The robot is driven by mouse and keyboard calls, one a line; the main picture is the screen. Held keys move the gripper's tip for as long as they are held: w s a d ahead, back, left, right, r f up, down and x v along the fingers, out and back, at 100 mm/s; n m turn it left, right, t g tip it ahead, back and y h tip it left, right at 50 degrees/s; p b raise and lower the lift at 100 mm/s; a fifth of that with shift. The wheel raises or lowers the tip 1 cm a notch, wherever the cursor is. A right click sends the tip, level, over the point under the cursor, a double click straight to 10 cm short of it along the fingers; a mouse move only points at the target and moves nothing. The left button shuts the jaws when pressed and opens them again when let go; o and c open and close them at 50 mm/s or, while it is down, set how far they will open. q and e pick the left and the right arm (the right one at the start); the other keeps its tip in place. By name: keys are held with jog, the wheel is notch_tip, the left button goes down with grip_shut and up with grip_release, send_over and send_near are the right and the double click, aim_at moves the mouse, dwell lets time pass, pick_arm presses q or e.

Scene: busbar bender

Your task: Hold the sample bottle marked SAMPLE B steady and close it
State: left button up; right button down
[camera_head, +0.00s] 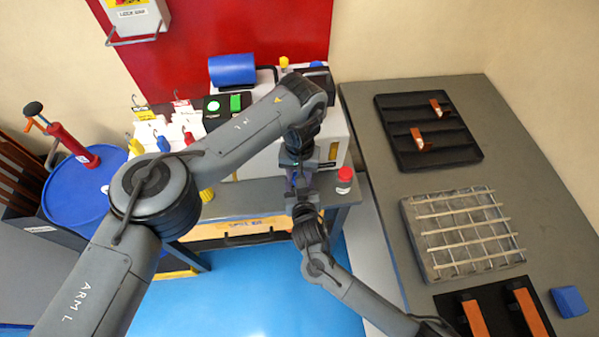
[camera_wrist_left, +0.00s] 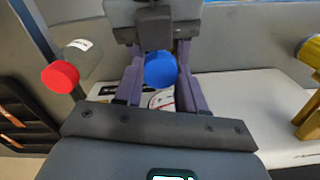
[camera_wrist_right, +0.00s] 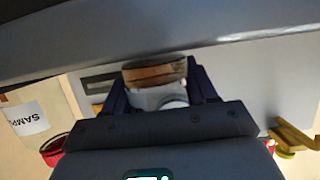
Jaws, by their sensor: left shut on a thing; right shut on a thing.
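My left gripper (camera_head: 300,178) and right gripper (camera_head: 305,208) meet over the bench front, the left above the right. In the left wrist view a blue cap (camera_wrist_left: 160,69) sits between my left fingers, which are shut on it. In the right wrist view my right fingers are shut on a clear bottle with an amber band (camera_wrist_right: 155,72) at its base end. Its marking is not readable, and the grippers hide most of it in the head view. Whether the cap touches the bottle cannot be told.
A red-capped bottle (camera_head: 344,180) stands close to the right of the grippers; it also shows in the left wrist view (camera_wrist_left: 62,76). A blue drum (camera_head: 80,190) stands left. The grey table (camera_head: 375,130) at right carries a black rack (camera_head: 428,131) and a wire grid (camera_head: 462,235).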

pick_arm(q)
jog(key=o, duration=1.2)
jog(key=shift+c, duration=0.2)
jog(key=shift+r, duration=2.25)
jog(key=shift+c, duration=0.4)
